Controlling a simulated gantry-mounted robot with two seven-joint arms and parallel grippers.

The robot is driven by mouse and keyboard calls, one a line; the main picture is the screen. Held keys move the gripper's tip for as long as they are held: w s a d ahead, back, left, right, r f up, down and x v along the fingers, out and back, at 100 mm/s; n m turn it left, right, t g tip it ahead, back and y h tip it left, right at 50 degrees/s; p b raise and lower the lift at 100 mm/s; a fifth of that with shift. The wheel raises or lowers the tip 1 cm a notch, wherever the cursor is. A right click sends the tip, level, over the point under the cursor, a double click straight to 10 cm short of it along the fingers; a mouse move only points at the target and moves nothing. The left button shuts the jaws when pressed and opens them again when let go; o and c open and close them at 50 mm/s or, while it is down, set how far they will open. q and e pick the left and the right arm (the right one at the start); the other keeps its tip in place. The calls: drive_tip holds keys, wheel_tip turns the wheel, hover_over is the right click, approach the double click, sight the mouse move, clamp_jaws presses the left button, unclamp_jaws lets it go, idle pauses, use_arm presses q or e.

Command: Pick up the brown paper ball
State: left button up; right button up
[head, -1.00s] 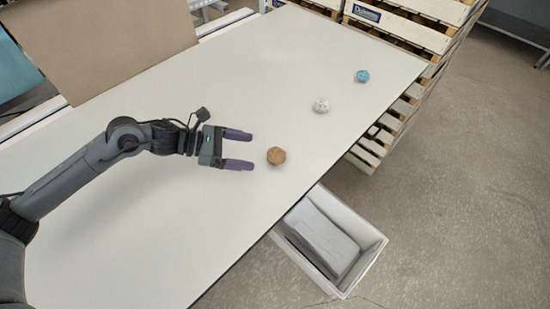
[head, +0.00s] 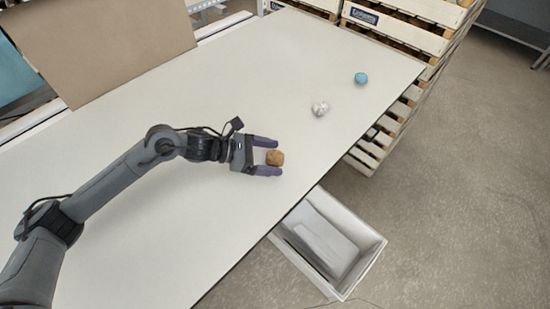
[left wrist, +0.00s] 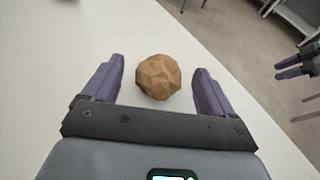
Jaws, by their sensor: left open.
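The brown paper ball (head: 275,158), crumpled and faceted, lies on the white table between the fingertips of my left gripper (head: 277,157). The gripper's purple fingers are open, one on each side of the ball. In the left wrist view the ball (left wrist: 158,77) sits roughly midway between the fingers, with a visible gap on both sides. My right gripper (left wrist: 292,67) shows only at the right edge of the left wrist view, away from the ball and beyond the table; its opening is unclear.
A white paper ball (head: 320,109) and a blue paper ball (head: 361,78) lie farther back on the white table (head: 150,230). A white bin (head: 365,262) stands on the floor beside the table's right edge. Slatted wooden crates (head: 405,30) stand behind.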

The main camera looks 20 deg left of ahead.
use_arm(q)
drive_tip(key=c, duration=1.1)
drive_tip(key=shift+c, duration=0.2)
drive_tip(key=shift+r, duration=0.1)
